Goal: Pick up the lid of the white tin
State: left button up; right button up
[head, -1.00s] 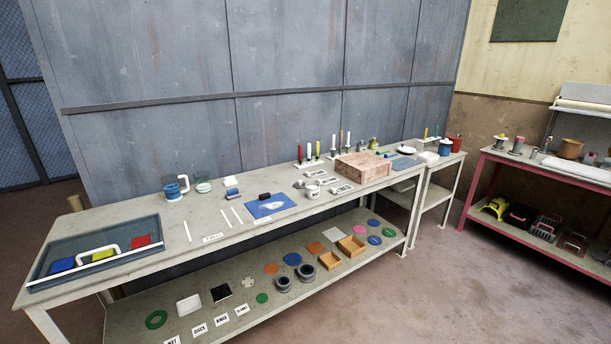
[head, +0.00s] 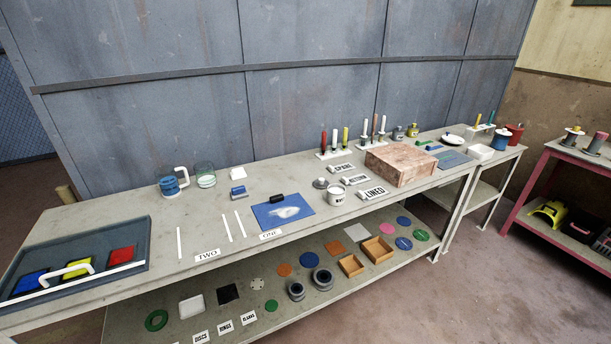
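A small white tin (head: 335,194) stands on the upper top of the long grey bench, right of the middle of the head view. A small grey round piece with a knob (head: 320,183), which looks like a lid, lies just behind and left of the tin. I cannot tell for sure that it is the tin's lid, or whether the tin's top is open. Neither of my grippers is in view.
The grey bench (head: 130,213) runs along the metal wall. Near the tin are a blue mat (head: 266,214) with a black block, label signs (head: 375,193) and a pinkish box (head: 400,162). A blue tray (head: 140,232) is at the left end. Floor (head: 490,290) is clear at right.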

aim_at(321, 182)
jog(key=i+l+u, duration=0.3)
jog(key=i, duration=0.2)
jog(key=i+l+u, duration=0.25)
jog(key=i, duration=0.2)
